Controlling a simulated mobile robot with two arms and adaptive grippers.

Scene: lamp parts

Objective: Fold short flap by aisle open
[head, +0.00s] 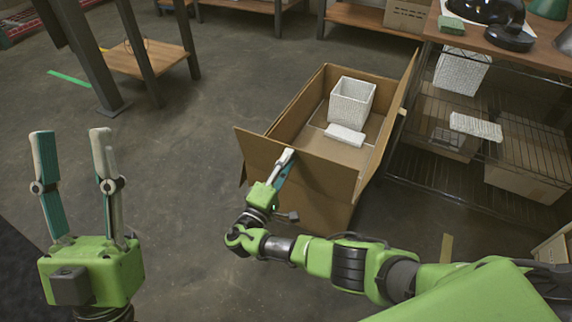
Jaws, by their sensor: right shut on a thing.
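An open cardboard box (326,206) stands on the floor in the middle of the head view. Its near short flap (322,174) stands up from the near end, spreading past the box's left corner. My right gripper (284,158) is shut on this flap at its upper edge, with one finger showing on the near side; the other finger is mostly hidden. My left gripper (71,135) is open and empty, fingers pointing up, at the left, well apart from the box.
Inside the box are a white woven basket (352,101) and a white flat block (345,135). A wire shelf (431,181) with cartons and a wooden top holding lamp parts stands close on the right. A low wooden table (150,58) is at back left. The floor left of the box is clear.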

